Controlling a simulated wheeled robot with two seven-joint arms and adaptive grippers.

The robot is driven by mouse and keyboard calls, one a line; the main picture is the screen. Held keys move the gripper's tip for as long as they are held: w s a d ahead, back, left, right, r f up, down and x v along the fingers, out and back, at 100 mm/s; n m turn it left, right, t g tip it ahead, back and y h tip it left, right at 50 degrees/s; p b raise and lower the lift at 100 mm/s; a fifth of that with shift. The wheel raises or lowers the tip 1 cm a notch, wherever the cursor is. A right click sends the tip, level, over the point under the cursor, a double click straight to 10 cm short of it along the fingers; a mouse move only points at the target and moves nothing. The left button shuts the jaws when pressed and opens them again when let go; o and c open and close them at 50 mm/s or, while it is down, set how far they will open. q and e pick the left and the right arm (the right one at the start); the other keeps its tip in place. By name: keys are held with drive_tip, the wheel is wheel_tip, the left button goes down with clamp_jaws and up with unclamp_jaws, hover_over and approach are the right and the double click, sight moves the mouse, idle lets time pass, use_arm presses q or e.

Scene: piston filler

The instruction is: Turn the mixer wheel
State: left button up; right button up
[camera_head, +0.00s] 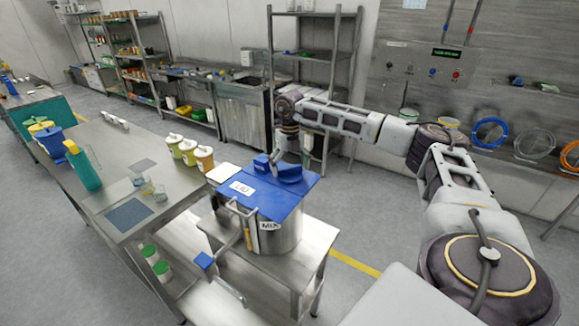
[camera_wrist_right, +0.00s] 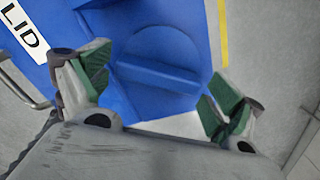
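A metal mixing pot (camera_head: 284,238) stands on a small steel table and bears a "MIX" label (camera_head: 270,226). Its blue lid (camera_head: 262,194) carries a "LID" label and raised blue parts, among them a rounded one (camera_head: 290,172). In the right wrist view the blue lid (camera_wrist_right: 185,22) fills the middle, with a half-round raised part (camera_wrist_right: 158,72) between the fingers. My right gripper (camera_head: 281,148) is above the lid; its green-padded fingers (camera_wrist_right: 157,93) are wide apart with nothing gripped. I cannot tell which part is the mixer wheel. My left gripper is not in view.
A bent metal bar with a blue end (camera_head: 205,260) sticks out at the pot's front. Hoses hang on the right wall. Floor behind the pot is clear.

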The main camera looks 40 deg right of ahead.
drive_tip(key=c, duration=0.6)
drive_tip(key=shift+o, duration=0.2)
drive_tip(key=shift+n, duration=0.3)
drive_tip(key=n, duration=0.5)
drive_tip(key=shift+n, duration=0.4)
drive_tip(key=n, duration=0.5)
drive_tip(key=shift+n+p, duration=0.3)
drive_tip(key=shift+n, duration=0.1)
drive_tip(key=n, duration=0.6)
drive_tip(key=shift+r+n, duration=0.1)
drive_tip(key=shift+n, duration=0.2)
drive_tip(key=n, duration=0.5)
drive_tip(key=shift+w+n, duration=0.1)
drive_tip(key=shift+n, duration=0.3)
